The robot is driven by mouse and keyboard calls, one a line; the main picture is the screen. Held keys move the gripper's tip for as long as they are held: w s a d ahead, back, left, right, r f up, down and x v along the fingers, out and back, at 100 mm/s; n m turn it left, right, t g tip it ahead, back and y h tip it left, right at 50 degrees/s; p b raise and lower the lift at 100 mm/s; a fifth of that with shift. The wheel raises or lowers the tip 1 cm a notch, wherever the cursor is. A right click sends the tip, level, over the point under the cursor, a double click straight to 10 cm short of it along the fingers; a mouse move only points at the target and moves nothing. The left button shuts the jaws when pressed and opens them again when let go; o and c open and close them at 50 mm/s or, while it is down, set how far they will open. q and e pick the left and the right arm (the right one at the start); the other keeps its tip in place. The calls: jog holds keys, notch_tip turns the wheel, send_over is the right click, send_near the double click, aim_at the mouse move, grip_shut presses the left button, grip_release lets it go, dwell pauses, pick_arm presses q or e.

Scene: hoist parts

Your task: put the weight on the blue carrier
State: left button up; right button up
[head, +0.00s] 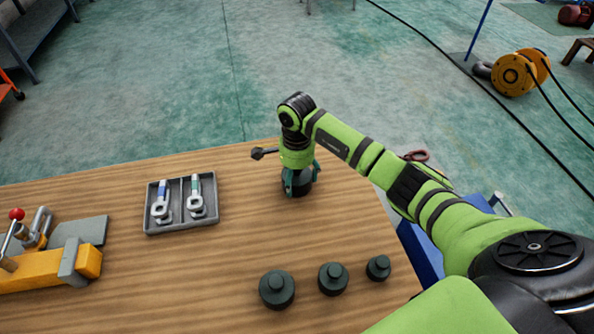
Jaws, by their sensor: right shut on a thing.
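My right gripper (299,181) points down over the middle of the table, its teal fingers shut on a dark round weight (299,191). The fingers and wrist hide much of this weight; I cannot tell whether it touches the table. Three more dark knobbed weights of falling size, the large (277,289), the middle (333,279) and the small (378,268), stand near the front edge. A blue structure (420,255) shows beyond the table's right edge, partly behind my right arm; I cannot tell whether it is the blue carrier. My left gripper is out of view.
A grey two-compartment tray (181,228) holds two metal ringed parts, one marked blue (161,203) and one green (195,198). A yellow clamp fixture (45,272) with a red-knobbed lever stands at the left. Bare wooden table lies between the tray and the weights.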

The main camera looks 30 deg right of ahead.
jog(key=shift+w+r, duration=0.15)
jog(key=shift+r, duration=0.1)
jog(key=shift+f, duration=0.1)
jog(key=o, duration=1.7)
jog(key=shift+s+f, duration=0.2)
jog(key=shift+s+r, duration=0.1)
